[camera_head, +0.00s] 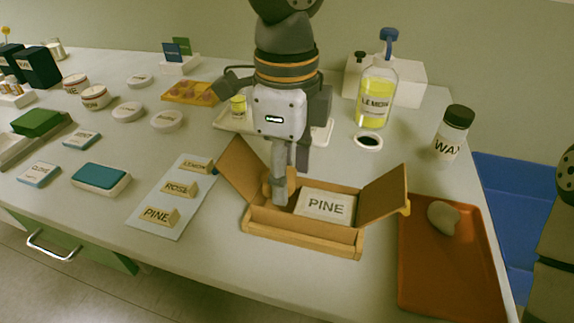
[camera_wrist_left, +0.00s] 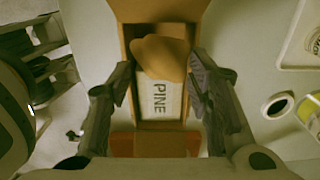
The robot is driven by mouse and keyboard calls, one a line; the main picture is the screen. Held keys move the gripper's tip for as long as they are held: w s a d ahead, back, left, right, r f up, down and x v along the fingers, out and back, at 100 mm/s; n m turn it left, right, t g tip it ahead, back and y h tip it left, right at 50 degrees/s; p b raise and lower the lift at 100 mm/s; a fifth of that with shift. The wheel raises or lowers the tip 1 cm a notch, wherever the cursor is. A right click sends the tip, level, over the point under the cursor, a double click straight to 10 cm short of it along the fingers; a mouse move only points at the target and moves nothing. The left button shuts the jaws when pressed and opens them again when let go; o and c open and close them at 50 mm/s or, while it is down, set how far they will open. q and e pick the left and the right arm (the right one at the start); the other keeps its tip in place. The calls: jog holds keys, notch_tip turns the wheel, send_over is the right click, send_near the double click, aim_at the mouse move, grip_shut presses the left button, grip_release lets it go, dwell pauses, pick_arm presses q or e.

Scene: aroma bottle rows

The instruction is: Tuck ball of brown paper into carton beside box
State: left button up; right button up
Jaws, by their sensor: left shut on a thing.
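The open brown carton (camera_head: 300,235) stands on the table with its flaps spread. A white box labelled PINE (camera_head: 326,206) lies inside it; the box also shows in the wrist view (camera_wrist_left: 159,98). My left gripper (camera_head: 281,194) points down into the carton at the left of the box. It is shut on a ball of brown paper (camera_wrist_left: 160,56), which overlaps one end of the box in the wrist view. In the head view the fingers mostly hide this ball. A second, paler crumpled ball (camera_head: 443,217) lies on the orange tray. My right gripper is not in view.
The orange tray (camera_head: 450,285) is right of the carton. A card with LEMON, ROSE and PINE blocks (camera_head: 160,217) lies left. A WAX bottle (camera_head: 452,133) and a yellow LEMON bottle (camera_head: 376,98) stand behind, to the right. The front table strip is clear.

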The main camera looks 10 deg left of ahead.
pick_arm(q)
jog(key=shift+f, duration=0.75)
dwell(0.3)
jog(key=o, duration=0.8)
jog(key=shift+o, duration=0.2)
jog(key=shift+r, duration=4.55)
